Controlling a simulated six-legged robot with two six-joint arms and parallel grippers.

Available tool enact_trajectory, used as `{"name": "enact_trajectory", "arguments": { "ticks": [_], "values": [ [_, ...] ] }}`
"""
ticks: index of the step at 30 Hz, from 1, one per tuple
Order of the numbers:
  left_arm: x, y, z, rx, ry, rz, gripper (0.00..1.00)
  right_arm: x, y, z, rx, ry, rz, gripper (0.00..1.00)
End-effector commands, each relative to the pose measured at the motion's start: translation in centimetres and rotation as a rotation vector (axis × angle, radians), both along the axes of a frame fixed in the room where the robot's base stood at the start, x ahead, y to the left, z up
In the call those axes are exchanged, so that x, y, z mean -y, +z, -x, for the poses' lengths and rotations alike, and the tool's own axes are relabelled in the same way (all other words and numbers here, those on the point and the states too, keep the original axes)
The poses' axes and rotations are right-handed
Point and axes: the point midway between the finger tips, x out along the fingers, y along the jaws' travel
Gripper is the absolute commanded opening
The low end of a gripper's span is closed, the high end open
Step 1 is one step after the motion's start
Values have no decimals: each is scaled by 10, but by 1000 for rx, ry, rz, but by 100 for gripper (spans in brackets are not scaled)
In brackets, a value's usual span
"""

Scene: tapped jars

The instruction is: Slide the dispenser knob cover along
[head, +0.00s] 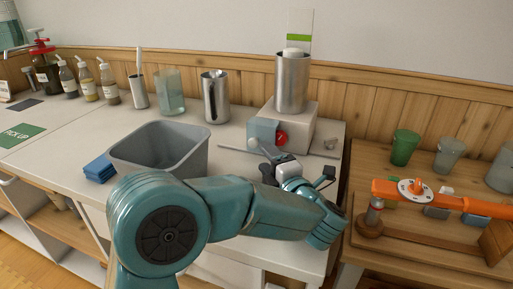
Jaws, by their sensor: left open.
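The dispenser (303,124) is a pale box on the counter with a steel cylinder (292,83) on top. A red knob (282,137) is on its front. A grey-blue cover (261,131) sits to the left of the knob, leaving much of the red face visible. A thin rail (232,149) runs along the base of the dispenser. My left gripper (279,160) is open, just in front of and below the cover and knob. Its fingers are small in the picture, and I cannot tell whether one touches the cover. My right gripper is not in view.
A grey bin (160,150) and blue cloths (99,168) stand at the left. A steel cup (215,97) and glass jar (170,92) stand behind. An orange lever (440,198) lies over the right-hand wooden table, near a green cup (404,147). A gap separates counter and table.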

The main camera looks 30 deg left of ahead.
Motion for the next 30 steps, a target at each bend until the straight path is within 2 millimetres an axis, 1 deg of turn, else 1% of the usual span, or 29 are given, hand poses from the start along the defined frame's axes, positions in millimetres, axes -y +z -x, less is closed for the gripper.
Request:
{"name": "enact_trajectory", "arguments": {
  "ticks": [1, 3, 6, 9, 13, 20, 21, 23, 24, 25, 26, 30],
  "values": [
    [-12, -1, -6, -1, 4, -1, 54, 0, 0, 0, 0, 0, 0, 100],
    [-24, -1, -13, 0, 4, 0, 54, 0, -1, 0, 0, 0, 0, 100],
    [-38, -1, -22, 0, 3, 0, 54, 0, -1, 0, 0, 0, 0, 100],
    [-47, 0, -28, -1, 1, -1, 54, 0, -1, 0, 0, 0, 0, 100],
    [-53, 0, -32, -1, 1, -1, 54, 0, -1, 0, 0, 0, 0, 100],
    [-53, 0, -33, -1, -1, -1, 54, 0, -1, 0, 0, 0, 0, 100],
    [-53, 0, -33, -1, -1, -1, 47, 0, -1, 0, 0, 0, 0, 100],
    [-53, 0, -33, -1, 0, -1, 28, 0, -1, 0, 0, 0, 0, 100],
    [-53, 0, -32, -1, 0, -1, 15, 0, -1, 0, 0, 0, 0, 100],
    [-53, 0, -32, -1, 0, -1, 5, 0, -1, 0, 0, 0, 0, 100],
    [-53, 0, -32, -1, 0, -1, 0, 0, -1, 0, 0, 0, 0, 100],
    [-54, -1, -32, 0, 0, 0, 0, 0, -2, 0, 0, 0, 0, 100]
  ]
}}
